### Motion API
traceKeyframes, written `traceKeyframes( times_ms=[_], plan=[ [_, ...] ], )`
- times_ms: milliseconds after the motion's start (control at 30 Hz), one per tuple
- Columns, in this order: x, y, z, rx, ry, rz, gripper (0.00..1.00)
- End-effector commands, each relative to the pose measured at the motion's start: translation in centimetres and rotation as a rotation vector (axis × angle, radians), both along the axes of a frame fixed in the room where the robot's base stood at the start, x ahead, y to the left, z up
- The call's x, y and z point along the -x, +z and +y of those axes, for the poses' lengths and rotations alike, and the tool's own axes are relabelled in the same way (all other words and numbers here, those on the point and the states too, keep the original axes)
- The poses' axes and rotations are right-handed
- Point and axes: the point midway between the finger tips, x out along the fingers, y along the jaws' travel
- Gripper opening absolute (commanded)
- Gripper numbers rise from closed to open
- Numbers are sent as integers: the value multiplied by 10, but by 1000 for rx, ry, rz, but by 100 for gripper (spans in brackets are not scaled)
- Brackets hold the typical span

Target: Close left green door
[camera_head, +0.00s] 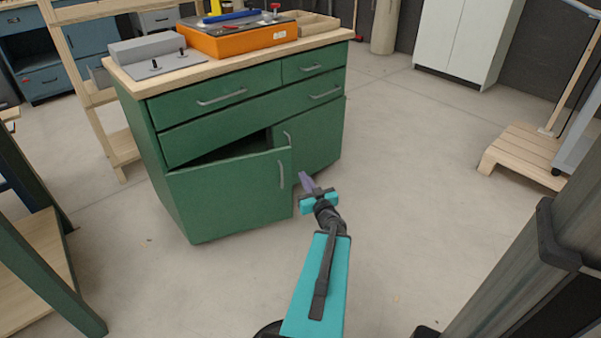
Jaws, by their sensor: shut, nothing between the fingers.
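The left green door (228,199) is on the lower left of the green cabinet. It stands ajar, hinged on its left side, with a dark gap along its top and right. Its grey vertical handle (281,174) is near its free right edge. The right green door (318,132) looks closed, and its handle (287,138) shows just above the open door's edge. My gripper (304,177) is shut and empty, just right of the left door's free edge. I cannot tell whether it touches the door.
The wooden cabinet top (330,38) holds an orange box (237,40) and a grey block (147,50). The green drawers (213,96) above the doors look shut. A wooden pallet-like platform (520,152) stands at the right. The concrete floor (410,190) right of the cabinet is clear.

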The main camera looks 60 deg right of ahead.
Motion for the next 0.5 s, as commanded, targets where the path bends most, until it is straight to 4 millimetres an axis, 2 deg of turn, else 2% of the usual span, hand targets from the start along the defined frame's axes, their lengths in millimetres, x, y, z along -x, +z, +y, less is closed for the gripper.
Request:
traceKeyframes(
  times_ms=[500],
  plan=[
    [-44, -2, -35, 2, 2, -1, 0]
  ],
)
